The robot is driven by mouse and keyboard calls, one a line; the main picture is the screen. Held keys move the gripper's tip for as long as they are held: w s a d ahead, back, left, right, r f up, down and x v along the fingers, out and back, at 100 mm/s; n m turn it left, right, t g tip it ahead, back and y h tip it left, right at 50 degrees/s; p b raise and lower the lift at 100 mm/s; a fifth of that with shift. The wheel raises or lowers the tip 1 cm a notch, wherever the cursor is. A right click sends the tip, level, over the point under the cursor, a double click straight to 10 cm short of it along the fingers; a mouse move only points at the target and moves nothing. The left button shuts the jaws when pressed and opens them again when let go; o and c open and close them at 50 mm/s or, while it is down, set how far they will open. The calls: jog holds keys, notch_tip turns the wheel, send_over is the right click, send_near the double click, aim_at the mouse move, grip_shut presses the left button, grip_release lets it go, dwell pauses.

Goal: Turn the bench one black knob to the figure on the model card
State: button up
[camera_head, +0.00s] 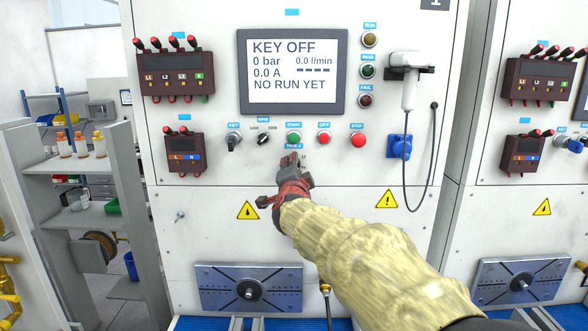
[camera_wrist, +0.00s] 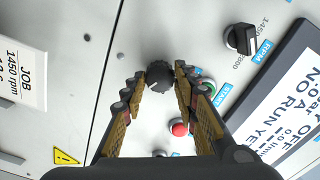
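A round black fluted knob (camera_wrist: 160,75) stands out from the white panel in the wrist view. My gripper (camera_wrist: 158,76) is open, its two fingertips on either side of the knob with narrow gaps seeming to remain. In the head view my gripper (camera_head: 292,160) is at the panel just below the green START button (camera_head: 294,138) and hides the knob. A white card (camera_wrist: 22,72) at the left of the wrist view reads "JOB 1450 rpm"; its other line is cut off. The knob's pointer and scale cannot be read.
A black RPM selector (camera_head: 264,138), key switch (camera_head: 234,139) and red STOP button (camera_head: 358,140) flank the gripper. The screen (camera_head: 292,72) above reads "KEY OFF", 0 bar, "NO RUN YET". A cabled handset (camera_head: 409,92) hangs at right. The panel below the gripper's left side is mostly clear.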

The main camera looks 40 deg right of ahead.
jog(key=o, duration=0.5)
jog(key=shift+c, duration=0.2)
jog(key=shift+s+a, duration=0.1)
jog(key=v, duration=1.1)
jog(key=shift+s+a, duration=0.2)
jog(key=shift+s, duration=0.1)
